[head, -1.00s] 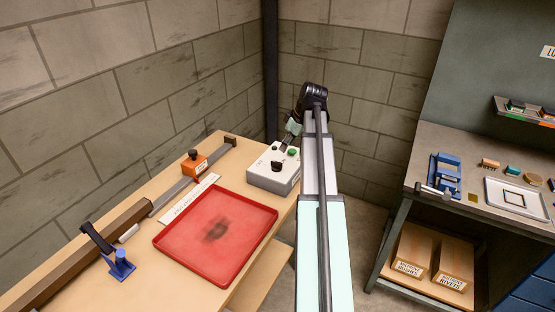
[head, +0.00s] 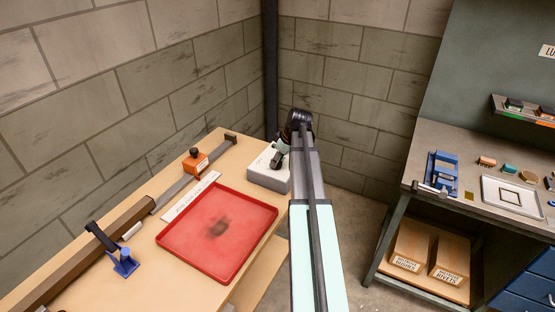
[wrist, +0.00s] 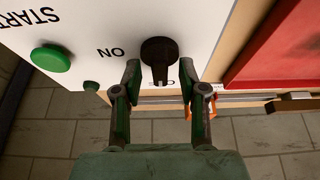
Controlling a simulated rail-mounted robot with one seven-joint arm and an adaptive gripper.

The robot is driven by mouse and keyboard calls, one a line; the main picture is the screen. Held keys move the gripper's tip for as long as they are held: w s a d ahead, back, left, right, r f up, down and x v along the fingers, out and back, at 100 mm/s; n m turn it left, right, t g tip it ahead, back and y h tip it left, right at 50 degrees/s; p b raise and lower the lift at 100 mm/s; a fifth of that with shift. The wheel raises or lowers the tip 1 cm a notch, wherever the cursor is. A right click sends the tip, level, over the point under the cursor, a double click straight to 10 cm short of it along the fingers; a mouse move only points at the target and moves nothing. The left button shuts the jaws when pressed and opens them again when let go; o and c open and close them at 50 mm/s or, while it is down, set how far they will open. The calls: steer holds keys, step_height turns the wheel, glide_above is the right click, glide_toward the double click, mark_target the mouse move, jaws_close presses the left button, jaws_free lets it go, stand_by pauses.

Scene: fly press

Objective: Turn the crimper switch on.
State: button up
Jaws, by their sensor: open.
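The crimper's control box (head: 268,176) is white-topped and stands at the far right corner of the wooden bench. In the wrist view its white panel (wrist: 100,30) carries a black rotary knob (wrist: 159,50), an "ON" label to the knob's left and a green button (wrist: 50,59) by "START". The knob's white mark points toward the bottom of the picture. My gripper (wrist: 160,76) is open, its two fingertips on either side of the knob's lower part. I cannot tell whether they touch it. In the head view my gripper (head: 277,158) hides the knob and button.
A red tray (head: 218,232) lies left of the box, beside a blue toggle device (head: 123,262) and an orange block (head: 195,161) on a rail. Block walls stand close behind. A second bench (head: 465,165) with small parts stands at right, across a floor gap.

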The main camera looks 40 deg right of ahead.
steer(key=shift+c, duration=0.4)
jaws_close()
steer(key=shift+m, duration=0.3)
steer(key=shift+s+a+f+m+h+b, duration=0.1)
steer(key=shift+m+h+b, duration=0.3)
steer(key=shift+m, duration=0.2)
steer(key=shift+a+f+m+h+b, duration=0.1)
steer(key=shift+m+h+b, duration=0.2)
steer(key=shift+m+b, duration=0.25)
steer(key=m+h, duration=0.1)
steer(key=m, duration=0.1)
steer(key=m+h+b, duration=0.1)
steer(key=m, duration=0.2)
steer(key=shift+r+m, duration=0.1)
steer(key=shift+m, duration=0.15)
steer(key=m+h, duration=0.1)
steer(key=m, duration=0.1)
steer(key=m+g+b, duration=0.1)
steer(key=m, duration=0.2)
steer(key=shift+w+a+h, duration=0.1)
steer(key=shift+w+h, duration=0.1)
steer(key=shift+h, duration=0.2)
steer(key=shift+m+g+h+b, duration=0.3)
steer(key=shift+m+g+b, duration=0.35)
steer(key=shift+m, duration=1.65)
